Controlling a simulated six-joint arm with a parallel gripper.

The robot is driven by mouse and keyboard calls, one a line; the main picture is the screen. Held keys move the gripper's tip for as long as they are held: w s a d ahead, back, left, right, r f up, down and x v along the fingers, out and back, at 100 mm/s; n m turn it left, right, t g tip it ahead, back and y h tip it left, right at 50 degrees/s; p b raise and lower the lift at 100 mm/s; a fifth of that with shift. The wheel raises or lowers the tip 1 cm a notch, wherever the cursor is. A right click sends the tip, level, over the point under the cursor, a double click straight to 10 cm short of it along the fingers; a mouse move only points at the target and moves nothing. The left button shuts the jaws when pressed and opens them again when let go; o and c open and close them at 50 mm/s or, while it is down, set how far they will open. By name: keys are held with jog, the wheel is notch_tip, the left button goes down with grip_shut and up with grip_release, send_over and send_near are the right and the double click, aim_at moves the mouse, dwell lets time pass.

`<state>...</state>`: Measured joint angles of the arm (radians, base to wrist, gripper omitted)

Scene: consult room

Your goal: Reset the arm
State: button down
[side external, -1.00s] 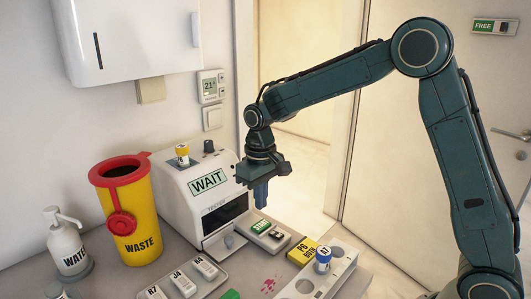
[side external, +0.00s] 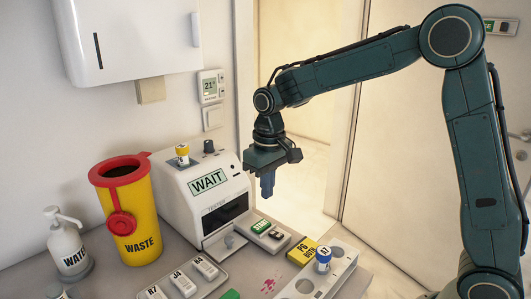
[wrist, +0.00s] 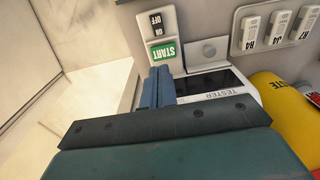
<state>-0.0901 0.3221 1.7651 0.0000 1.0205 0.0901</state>
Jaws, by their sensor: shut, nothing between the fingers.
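My gripper (side external: 267,186) hangs in the air, fingers pointing down, to the right of the white tester (side external: 184,201) whose screen reads WAIT. Its fingers are together with nothing between them. In the wrist view the blue fingers (wrist: 159,87) show in front of the tester (wrist: 222,100) and beside the green START button (wrist: 163,53). My arm is raised and bent, with its elbow at the upper right.
A yellow WASTE bin (side external: 128,213) and a WATER pump bottle (side external: 68,245) stand at the left. A blue-capped vial (side external: 323,259) stands in a white rack (side external: 345,268). A yellow-capped vial (side external: 182,154) sits on top of the tester.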

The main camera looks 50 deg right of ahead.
jog(key=s+d+r+t, duration=0.2)
jog(key=s+r, duration=0.6)
jog(key=s, duration=0.4)
jog(key=s+d+t, duration=0.2)
jog(key=s+t, duration=0.1)
jog(key=s, duration=1)
jog(key=shift+s+f, duration=0.25)
jog(key=shift+s, duration=0.1)
dwell(0.8)
